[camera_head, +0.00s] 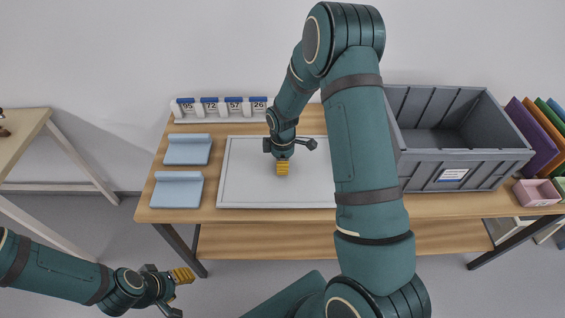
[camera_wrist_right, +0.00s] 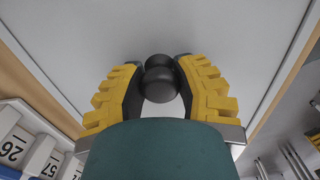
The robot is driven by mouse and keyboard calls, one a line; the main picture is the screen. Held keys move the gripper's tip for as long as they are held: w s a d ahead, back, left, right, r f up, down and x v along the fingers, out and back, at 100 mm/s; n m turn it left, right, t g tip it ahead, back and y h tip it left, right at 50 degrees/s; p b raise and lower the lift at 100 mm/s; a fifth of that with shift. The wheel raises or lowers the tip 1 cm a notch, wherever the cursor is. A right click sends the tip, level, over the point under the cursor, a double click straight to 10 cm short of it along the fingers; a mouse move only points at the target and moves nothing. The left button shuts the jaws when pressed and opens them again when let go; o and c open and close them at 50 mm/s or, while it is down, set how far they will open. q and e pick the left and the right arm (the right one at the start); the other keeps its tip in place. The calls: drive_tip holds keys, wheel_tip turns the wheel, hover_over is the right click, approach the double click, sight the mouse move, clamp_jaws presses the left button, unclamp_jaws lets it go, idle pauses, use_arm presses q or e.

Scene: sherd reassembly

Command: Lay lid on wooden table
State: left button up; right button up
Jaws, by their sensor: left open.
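A small dark, rounded knobbed piece, which looks like the lid (camera_wrist_right: 160,80), sits between the yellow fingers of my right gripper (camera_wrist_right: 160,72) in the right wrist view. The fingers close in on it from both sides. In the head view this gripper (camera_head: 283,168) points down over the white board, and I cannot make out the lid there. My left gripper (camera_head: 183,275) is open and empty, low at the left, off the wooden table (camera_head: 210,215).
A white board (camera_head: 245,190) covers the table's middle. Two blue trays (camera_head: 178,190) lie left of it; numbered white holders (camera_head: 210,108) stand behind. A grey crate (camera_head: 430,165) stands right, near a pink box (camera_head: 536,192). Bare wood shows along the front edge.

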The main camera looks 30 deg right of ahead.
drive_tip(key=o, duration=0.3)
drive_tip(key=shift+o, duration=0.2)
drive_tip(key=shift+r, duration=0.1)
drive_tip(key=shift+r, duration=0.35)
wheel_tip(320, 180, up, 11)
drive_tip(key=p, duration=0.2)
drive_tip(key=shift+r+p, duration=0.2)
drive_tip(key=shift+p, duration=0.1)
